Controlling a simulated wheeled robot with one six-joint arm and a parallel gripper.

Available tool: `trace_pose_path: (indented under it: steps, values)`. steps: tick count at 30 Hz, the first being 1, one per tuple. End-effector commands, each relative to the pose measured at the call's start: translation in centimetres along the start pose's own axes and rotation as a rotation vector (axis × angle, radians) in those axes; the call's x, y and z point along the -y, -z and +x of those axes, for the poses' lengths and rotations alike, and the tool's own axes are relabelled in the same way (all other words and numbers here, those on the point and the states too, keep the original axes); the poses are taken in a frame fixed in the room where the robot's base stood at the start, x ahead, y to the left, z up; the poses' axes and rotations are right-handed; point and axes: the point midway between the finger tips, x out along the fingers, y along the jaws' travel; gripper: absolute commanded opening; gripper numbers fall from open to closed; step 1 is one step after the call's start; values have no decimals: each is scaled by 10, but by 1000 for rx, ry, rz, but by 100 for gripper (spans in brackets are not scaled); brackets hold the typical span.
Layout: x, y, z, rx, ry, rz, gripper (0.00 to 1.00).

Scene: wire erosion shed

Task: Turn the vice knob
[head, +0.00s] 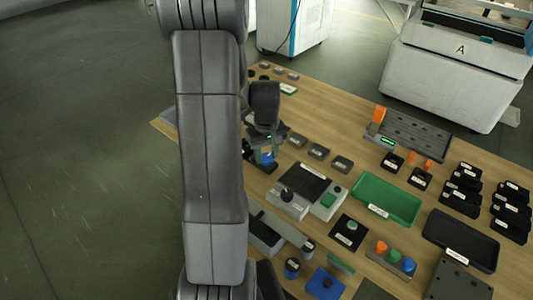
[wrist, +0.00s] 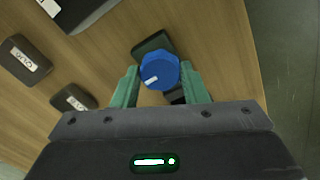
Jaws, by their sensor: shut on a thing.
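The vice knob (wrist: 161,74) is a blue faceted knob with a white mark, seen from above in the wrist view. The mark points towards the lower left. My gripper (wrist: 159,69) has its two green fingers on either side of the knob and is shut on it. A dark green block (wrist: 152,44), probably part of the vice, shows just beyond the knob. In the head view my gripper (head: 264,152) is over the left part of the wooden table, with a small patch of blue below it. The rest of the vice is mostly hidden.
Small labelled dark blocks (head: 319,151) stand right of my gripper. A grey unit with a dark panel (head: 302,187) and a green tray (head: 390,203) are nearer the middle. Bare wood (wrist: 100,59) lies left of the knob; the table edge is to its right.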

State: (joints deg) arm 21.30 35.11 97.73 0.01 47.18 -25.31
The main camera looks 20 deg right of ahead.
Motion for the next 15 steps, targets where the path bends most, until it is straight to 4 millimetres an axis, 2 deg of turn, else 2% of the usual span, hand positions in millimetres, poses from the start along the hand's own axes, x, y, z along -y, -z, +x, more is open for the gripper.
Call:
trace_pose_path:
  steps: [12, 13, 15]
  values:
    - [0, 0, -1, -1, -1, -8, 17]
    - [0, 0, -1, -2, -1, -8, 43]
    - [0, 0, -1, -1, -1, -8, 57]
